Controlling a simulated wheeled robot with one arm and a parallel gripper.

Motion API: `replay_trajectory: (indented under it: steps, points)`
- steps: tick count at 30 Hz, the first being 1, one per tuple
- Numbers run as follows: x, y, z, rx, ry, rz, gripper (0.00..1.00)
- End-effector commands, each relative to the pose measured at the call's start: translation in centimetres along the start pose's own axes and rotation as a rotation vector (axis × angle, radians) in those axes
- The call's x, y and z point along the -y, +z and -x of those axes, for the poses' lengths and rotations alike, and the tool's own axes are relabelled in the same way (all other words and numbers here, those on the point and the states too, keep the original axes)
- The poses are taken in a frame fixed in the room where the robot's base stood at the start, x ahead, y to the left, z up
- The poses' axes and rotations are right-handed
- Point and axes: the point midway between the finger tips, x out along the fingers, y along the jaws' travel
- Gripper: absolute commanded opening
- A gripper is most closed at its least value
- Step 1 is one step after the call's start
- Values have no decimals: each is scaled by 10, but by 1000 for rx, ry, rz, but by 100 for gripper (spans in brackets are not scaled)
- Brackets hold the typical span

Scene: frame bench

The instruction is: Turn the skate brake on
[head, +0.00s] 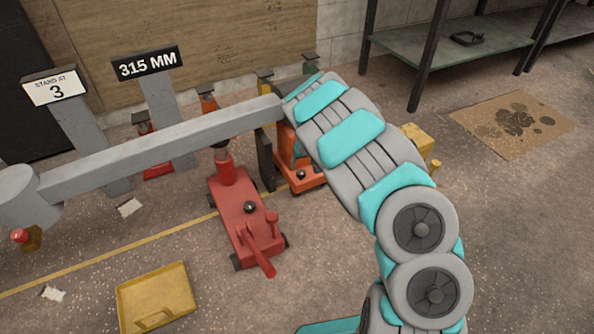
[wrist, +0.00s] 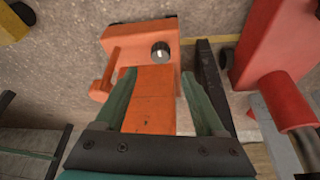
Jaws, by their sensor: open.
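An orange wheeled unit (head: 310,178), which may be the skate, stands on the floor behind my arm in the head view. In the wrist view the orange unit (wrist: 150,95) has a dark round knob (wrist: 160,52) with a pale mark on top, and an orange lever-like part (wrist: 101,88) at its left side. I cannot tell which part is the brake. My gripper (wrist: 158,73) is open, its two green fingers apart over the orange body, with the knob just beyond the tips. Nothing is held. Whether the fingers touch the body is unclear. The gripper is mostly hidden by my arm in the head view.
A red wheeled jack (head: 238,215) stands close to the left of the orange unit, and a dark upright bar (head: 265,160) is between them. A grey beam (head: 160,145) crosses above. A yellow tray (head: 155,297) lies in front.

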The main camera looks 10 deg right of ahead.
Motion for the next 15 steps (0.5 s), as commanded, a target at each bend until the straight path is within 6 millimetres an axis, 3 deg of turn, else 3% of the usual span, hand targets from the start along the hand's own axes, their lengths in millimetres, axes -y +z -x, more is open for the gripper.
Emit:
replay_trajectory:
  steps: [15]
  points:
    - [1,1,-64,1,-3,-1,72]
